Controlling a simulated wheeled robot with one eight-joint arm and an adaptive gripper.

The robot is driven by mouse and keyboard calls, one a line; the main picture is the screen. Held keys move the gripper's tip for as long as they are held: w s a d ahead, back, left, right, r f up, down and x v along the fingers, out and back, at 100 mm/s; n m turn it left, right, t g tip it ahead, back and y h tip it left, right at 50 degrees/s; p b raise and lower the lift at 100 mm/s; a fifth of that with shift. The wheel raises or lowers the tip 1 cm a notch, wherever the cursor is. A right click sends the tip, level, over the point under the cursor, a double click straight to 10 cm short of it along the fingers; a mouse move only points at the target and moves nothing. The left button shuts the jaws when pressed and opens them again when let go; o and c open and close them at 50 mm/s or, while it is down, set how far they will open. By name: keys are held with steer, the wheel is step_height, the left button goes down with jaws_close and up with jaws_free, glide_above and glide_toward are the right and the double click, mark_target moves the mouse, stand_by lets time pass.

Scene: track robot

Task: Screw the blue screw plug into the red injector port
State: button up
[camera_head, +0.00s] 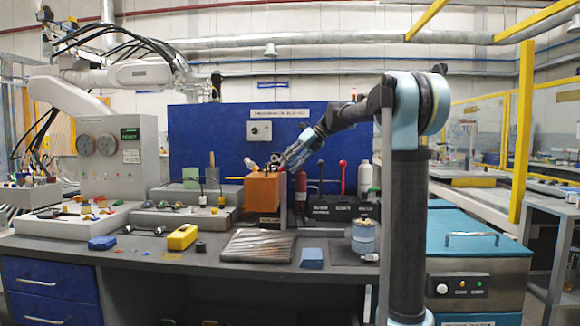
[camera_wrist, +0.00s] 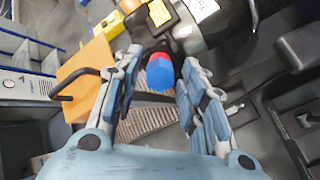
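In the wrist view, the blue screw plug (camera_wrist: 160,80) lies between the two fingers of my gripper (camera_wrist: 161,68). A red cap-like part (camera_wrist: 159,62), perhaps the red injector port, sits against its upper side. I cannot tell how far the two are joined. The fingers stand wide apart, with gaps visible on both sides of the plug. In the head view, my gripper (camera_head: 282,163) is just above the right side of the orange box (camera_head: 261,193); the plug is too small to make out there. The orange box also shows left of the fingers in the wrist view (camera_wrist: 88,68).
A dark machine part with a pale label (camera_wrist: 200,8) is close above the fingers. On the bench are a yellow case (camera_head: 182,237), a ribbed tray (camera_head: 258,246) and a blue block (camera_head: 312,258).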

steer(key=n, duration=0.4)
steer(key=shift+n, duration=1.2)
steer(key=shift+n, duration=0.8)
steer(key=n, duration=0.6)
steer(key=shift+n, duration=0.4)
steer(key=n, duration=0.3)
steer(key=shift+n, duration=0.3)
